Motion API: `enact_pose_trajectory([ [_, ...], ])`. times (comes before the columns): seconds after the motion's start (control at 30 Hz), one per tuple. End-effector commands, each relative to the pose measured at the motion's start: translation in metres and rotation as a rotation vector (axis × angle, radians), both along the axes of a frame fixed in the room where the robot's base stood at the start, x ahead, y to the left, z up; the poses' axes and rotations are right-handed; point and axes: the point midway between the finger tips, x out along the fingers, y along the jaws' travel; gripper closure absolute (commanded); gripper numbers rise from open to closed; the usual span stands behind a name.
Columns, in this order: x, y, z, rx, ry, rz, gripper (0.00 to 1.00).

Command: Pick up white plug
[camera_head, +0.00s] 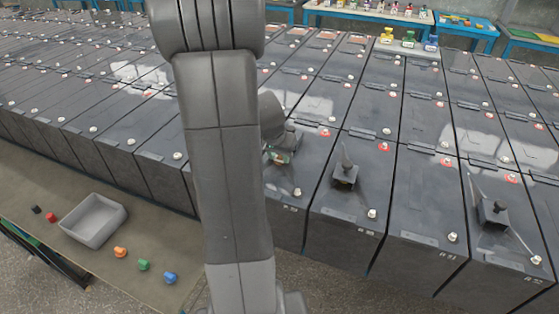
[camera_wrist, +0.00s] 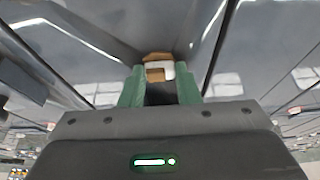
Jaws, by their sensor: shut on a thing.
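My gripper (camera_wrist: 160,84) has green fingers and is shut on a small white plug (camera_wrist: 168,71), with a tan-brown part beside the white. Part of the plug is hidden between the fingers. In the camera_head view my gripper (camera_head: 280,157) is low over a dark battery top, partly behind my own arm, and I cannot make out the plug there. Whether the plug still touches the battery is not clear. Other white plugs sit at the near ends of the batteries, such as one white plug (camera_head: 297,192) just in front of my gripper.
Rows of dark batteries (camera_head: 420,205) fill the view. Black fittings (camera_head: 345,175) stand on some. At left, a bench holds a grey tray (camera_head: 93,220) and several coloured plugs (camera_head: 143,265). Blue tables with bottles (camera_head: 368,15) are at the back.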

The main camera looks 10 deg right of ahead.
Motion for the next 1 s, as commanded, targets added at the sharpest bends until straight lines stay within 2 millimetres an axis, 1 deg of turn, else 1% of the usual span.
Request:
enact_pose_trajectory([
  [0.17,0.0,0.0,0.001,0.0,-0.001,0.0,0.91],
  [0.27,0.001,0.0,0.006,0.0,-0.004,0.0,0.91],
  [0.37,0.002,0.0,0.019,-0.001,-0.008,0.0,0.91],
  [0.6,0.001,0.0,0.067,0.0,-0.007,0.0,0.91],
  [0.7,0.001,0.0,0.083,-0.001,-0.006,0.001,0.91],
  [0.83,0.001,0.0,0.096,0.001,-0.003,0.0,0.91],
  [1.0,0.0,0.0,0.101,0.0,-0.001,0.0,0.91],
])
